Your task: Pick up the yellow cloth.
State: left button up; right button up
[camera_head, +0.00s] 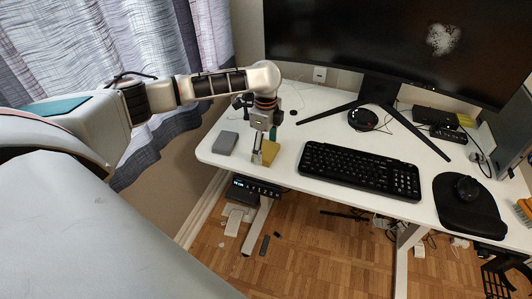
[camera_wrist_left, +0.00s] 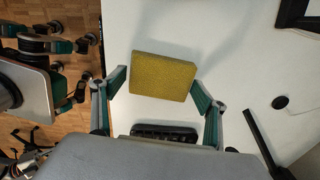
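The yellow cloth (camera_head: 270,152) looks like a thick, folded, block-shaped pad. It lies on the white desk near its front left edge. In the left wrist view the cloth (camera_wrist_left: 162,74) sits between the two teal fingertips of my left gripper (camera_wrist_left: 158,79). The fingers are apart, with a narrow gap at the left side of the cloth; the right fingertip is very close to it, and I cannot tell if it touches. In the head view my left gripper (camera_head: 261,157) points down at the cloth and hides part of it. My right gripper is not in view.
A grey block (camera_head: 225,143) lies left of the cloth. A black keyboard (camera_head: 360,170) is to the right, with a mouse (camera_head: 467,188) on a black pad beyond it. The monitor (camera_head: 400,40) stands behind on splayed legs. A control panel (camera_head: 256,187) hangs under the desk's front edge.

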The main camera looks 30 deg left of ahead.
aim_at(266, 150)
pick_arm(q)
jog(key=c, duration=0.3)
jog(key=shift+r, duration=0.1)
notch_tip(266, 150, up, 20)
jog(key=p, duration=0.5)
jog(key=shift+o, duration=0.5)
jog(key=shift+c, duration=0.6)
